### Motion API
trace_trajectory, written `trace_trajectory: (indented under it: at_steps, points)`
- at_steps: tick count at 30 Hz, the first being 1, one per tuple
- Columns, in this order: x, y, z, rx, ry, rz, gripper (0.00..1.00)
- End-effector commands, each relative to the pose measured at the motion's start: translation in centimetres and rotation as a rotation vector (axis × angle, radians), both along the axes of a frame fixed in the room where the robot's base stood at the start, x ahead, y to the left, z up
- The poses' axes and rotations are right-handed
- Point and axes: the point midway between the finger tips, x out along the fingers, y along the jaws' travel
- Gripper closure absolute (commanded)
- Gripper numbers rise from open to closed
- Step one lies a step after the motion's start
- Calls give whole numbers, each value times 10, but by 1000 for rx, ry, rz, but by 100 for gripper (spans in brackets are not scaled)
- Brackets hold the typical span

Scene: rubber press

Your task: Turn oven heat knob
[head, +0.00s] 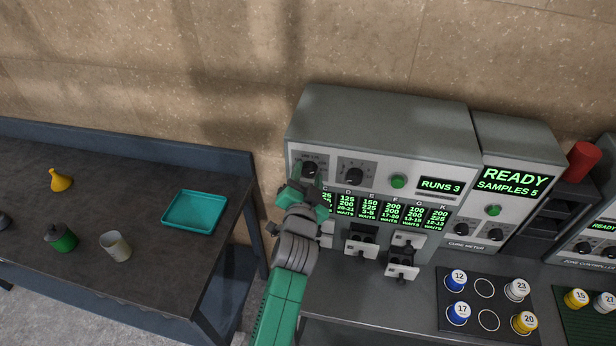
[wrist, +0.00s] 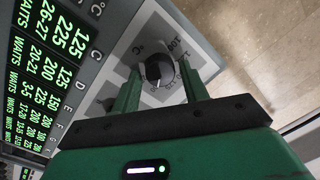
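Two black knobs sit on the upper panel of the large grey machine (head: 380,115). My gripper (head: 309,182) is at the left knob (head: 310,168), which is partly hidden behind it. The right knob (head: 354,175) is in plain view. In the wrist view, a black knob (wrist: 158,70) with a white pointer mark sits on a dial plate marked °C and 100. My gripper (wrist: 160,80) has its two green fingers on either side of this knob. Gaps show between knob and fingers, so it looks open. Contact cannot be seen. No label naming the oven heat knob is legible.
A green button (head: 398,181) and green displays (head: 370,205) are on the same panel. White fixtures (head: 402,262) stick out below. A cure meter (head: 490,225) stands to the right. The dark table (head: 130,185) at left holds a teal tray (head: 195,212).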

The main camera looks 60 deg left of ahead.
Motion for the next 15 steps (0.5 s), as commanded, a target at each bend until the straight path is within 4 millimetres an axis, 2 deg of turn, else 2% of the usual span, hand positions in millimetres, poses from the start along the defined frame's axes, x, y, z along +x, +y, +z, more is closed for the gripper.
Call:
trace_trajectory:
  at_steps: [10, 15]
  points:
    - [-1, -2, 0, 1, 0, -1, 45]
    - [-18, -28, -1, 2, 0, -3, 45]
